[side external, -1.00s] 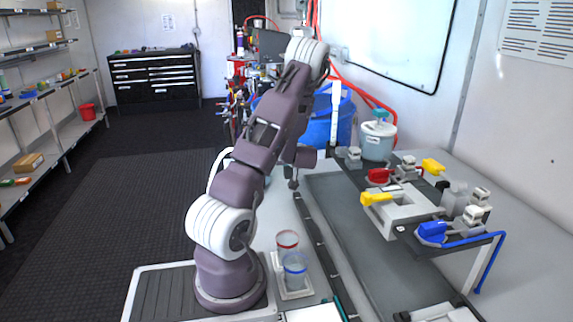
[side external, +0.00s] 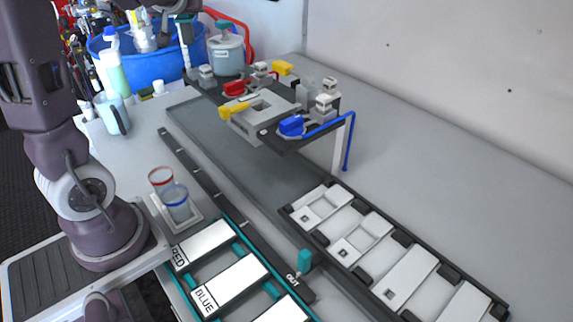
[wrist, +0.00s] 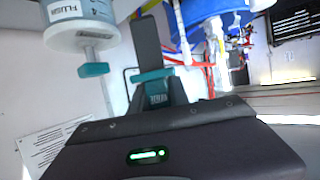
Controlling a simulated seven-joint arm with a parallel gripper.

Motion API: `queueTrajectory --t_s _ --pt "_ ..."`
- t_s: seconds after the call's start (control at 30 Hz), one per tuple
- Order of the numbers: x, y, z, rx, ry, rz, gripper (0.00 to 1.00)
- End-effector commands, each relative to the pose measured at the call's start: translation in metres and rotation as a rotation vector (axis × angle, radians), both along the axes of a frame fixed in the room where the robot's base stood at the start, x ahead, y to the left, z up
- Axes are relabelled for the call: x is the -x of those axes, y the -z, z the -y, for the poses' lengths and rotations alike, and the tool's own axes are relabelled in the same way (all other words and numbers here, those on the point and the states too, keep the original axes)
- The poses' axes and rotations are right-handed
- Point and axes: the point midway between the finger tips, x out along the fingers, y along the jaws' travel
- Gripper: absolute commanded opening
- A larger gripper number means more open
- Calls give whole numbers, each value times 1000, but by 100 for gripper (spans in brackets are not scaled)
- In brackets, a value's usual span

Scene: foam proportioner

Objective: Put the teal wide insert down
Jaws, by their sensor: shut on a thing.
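In the wrist view, my gripper (wrist: 151,62) is shut on the teal wide insert (wrist: 152,76). The insert shows as a short teal bar between the dark fingers, and part of it is hidden by them. A pale, labelled pot (wrist: 85,22) with a teal handle is near the gripper and appears upside down. In the side view, the pot (side external: 225,55) stands at the back of the raised bench. A small teal and dark piece (side external: 187,28) shows just left of the pot; I cannot tell there whether it is my gripper with the insert.
A raised rack with a yellow lever (side external: 234,110) and blue lever (side external: 291,125) stands mid-bench. A dark tray (side external: 405,312) of pale slotted plates lies front right. Boxes marked RED (side external: 204,243) and BLUE (side external: 232,284) lie in front. A teal peg (side external: 305,260) stands by OUT. The right worktop is clear.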

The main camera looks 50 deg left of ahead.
Motion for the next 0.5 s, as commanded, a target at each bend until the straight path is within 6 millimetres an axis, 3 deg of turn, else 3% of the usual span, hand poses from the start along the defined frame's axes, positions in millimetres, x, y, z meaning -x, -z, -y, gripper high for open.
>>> queueTrajectory --t_s 0.07,0.27,0.4,0.5 --pt "-19 -18 38 -1 124 6 0" --pt "-58 -9 158 -2 485 -2 0" --pt "-59 2 244 0 732 -1 0" --pt "-50 9 288 1 864 -1 0"
